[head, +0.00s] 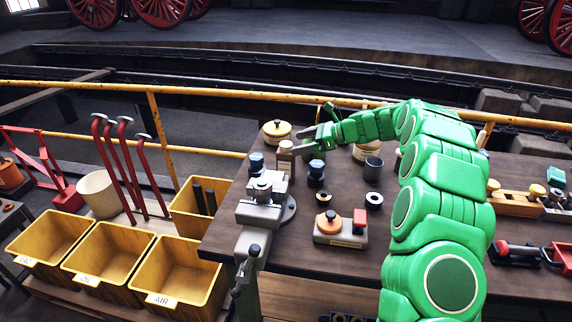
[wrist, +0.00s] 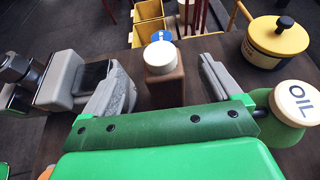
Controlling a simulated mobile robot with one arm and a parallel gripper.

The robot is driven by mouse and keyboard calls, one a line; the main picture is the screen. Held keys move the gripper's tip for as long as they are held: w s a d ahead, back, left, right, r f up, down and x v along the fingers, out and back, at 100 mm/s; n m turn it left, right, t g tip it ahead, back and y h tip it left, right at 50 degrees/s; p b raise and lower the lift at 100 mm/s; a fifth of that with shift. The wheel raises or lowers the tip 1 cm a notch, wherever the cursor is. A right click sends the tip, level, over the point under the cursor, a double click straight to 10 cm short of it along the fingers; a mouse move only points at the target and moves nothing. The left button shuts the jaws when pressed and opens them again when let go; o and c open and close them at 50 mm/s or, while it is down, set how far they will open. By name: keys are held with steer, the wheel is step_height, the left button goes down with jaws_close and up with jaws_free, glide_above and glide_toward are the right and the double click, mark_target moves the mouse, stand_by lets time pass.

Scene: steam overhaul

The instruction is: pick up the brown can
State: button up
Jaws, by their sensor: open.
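The brown can (head: 286,163), with a pale round cap, stands upright on the dark workbench (head: 385,235) near its left end. In the wrist view the brown can (wrist: 165,88) stands between the two grey fingers of my gripper (wrist: 164,80). A gap shows on both sides of it. My gripper (head: 304,145) is open and comes in from the right in the head view, close to the can's upper part. Whether either finger touches the can I cannot tell; the can's lower part is hidden in the wrist view.
A grey vise (head: 262,208) stands in front of the can. Blue-topped bottles (head: 257,164) (head: 317,175) flank it. A yellow lidded pot (wrist: 276,42) and a container marked OIL (wrist: 297,101) are near the right finger. Yellow bins (head: 180,275) stand left of the bench.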

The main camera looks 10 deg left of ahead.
mark_target(281, 154)
steer(key=shift+a+f, duration=1)
steer(key=shift+a, duration=0.2)
steer(key=shift+a+f, duration=0.95)
steer(key=shift+a, duration=0.25)
steer(key=shift+a+f, duration=1)
steer(key=shift+a, duration=0.2)
steer(key=c, duration=1.4)
steer(key=shift+o, duration=0.2)
steer(key=shift+r, duration=0.15)
